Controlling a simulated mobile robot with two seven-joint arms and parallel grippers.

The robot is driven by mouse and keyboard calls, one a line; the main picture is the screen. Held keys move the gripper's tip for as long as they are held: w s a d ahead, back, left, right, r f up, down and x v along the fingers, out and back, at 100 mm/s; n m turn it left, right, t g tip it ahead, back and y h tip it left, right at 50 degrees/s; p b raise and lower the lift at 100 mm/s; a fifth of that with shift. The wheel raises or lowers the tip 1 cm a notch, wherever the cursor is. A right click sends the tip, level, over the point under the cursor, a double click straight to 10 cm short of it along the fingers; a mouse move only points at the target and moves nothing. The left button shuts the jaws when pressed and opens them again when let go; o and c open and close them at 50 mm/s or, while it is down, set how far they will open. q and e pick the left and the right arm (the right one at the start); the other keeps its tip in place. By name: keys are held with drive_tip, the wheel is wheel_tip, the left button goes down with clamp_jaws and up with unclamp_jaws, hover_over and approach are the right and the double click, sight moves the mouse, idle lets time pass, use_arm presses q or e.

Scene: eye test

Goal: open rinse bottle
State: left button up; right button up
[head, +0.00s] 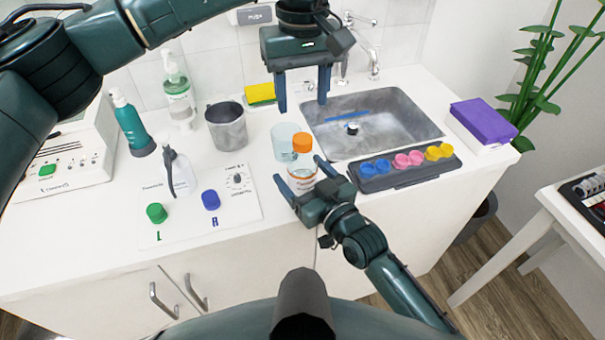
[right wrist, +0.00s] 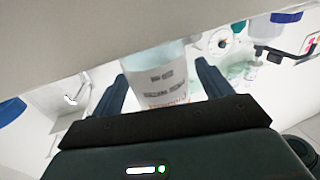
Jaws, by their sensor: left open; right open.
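A clear bottle with an orange cap (head: 302,143) and a printed label stands upright near the counter's front edge; I take it as the rinse bottle. My right gripper (head: 298,170) is open, with one finger on each side of the bottle's body. In the right wrist view the bottle (right wrist: 158,75) stands between the two spread fingers (right wrist: 160,88); I cannot tell whether either touches it. The cap is on the bottle. My left gripper (head: 303,103) is open and empty, pointing down above and behind the cap.
A clear cup (head: 282,135) stands just behind the bottle. A grey mug (head: 227,130) is to the left, the sink (head: 395,115) behind right. A dark tray (head: 385,181) of coloured pieces lies right of the bottle.

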sight(303, 138)
drive_tip(key=shift+x, duration=0.9)
drive_tip(key=c, duration=1.7)
use_arm(q)
drive_tip(key=m, duration=0.3)
use_arm(e)
clamp_jaws()
use_arm(q)
drive_tip(key=m, duration=0.5)
drive_tip(key=shift+f+m, duration=0.5)
wheel_tip(303, 138, down, 7)
